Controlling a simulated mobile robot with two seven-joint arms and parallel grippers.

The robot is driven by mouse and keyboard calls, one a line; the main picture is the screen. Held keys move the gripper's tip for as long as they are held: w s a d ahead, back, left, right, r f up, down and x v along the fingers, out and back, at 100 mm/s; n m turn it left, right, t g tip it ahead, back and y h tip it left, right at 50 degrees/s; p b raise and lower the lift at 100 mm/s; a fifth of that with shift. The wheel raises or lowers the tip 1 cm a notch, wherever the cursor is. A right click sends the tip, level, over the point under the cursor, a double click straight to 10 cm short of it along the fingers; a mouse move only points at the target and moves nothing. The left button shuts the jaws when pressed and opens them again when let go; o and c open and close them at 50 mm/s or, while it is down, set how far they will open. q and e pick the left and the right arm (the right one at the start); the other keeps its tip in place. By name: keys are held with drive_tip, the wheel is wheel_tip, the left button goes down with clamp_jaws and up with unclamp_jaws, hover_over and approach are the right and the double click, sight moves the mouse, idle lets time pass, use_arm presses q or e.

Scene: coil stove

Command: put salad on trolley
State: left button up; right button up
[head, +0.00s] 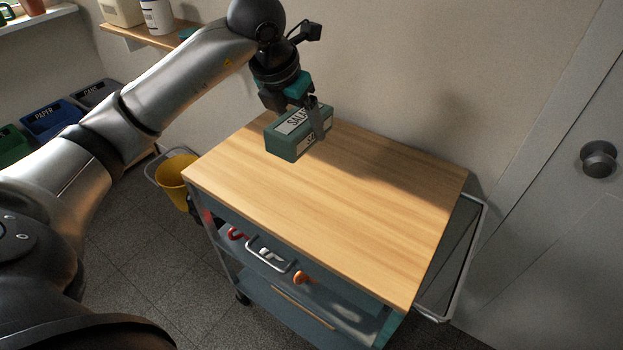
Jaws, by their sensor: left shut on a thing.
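A green box with a pale label reading "SALA…" (285,144) is in my left gripper (315,118) in the head view. The gripper is shut on it, with one finger across its near right side. The box is over the far left part of the trolley's wooden top (350,205). I cannot tell whether its underside touches the wood. The trolley has a teal frame and lower shelves. My right gripper is not in view.
The rest of the trolley top is bare. A yellow bucket (174,171) stands left of the trolley, and labelled bins (52,120) stand farther left. A wall shelf (150,38) holds containers. A door (560,230) is at the right.

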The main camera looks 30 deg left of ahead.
use_arm(q)
wheel_tip(320, 180, down, 16)
drive_tip(key=shift+f+b, duration=0.15)
drive_tip(key=shift+b, duration=1.1)
drive_tip(key=o, duration=1.6)
drive_tip(key=shift+c, duration=0.2)
drive_tip(key=p+v, duration=0.2)
drive_tip(key=v, duration=1)
drive_tip(key=shift+d, duration=0.1)
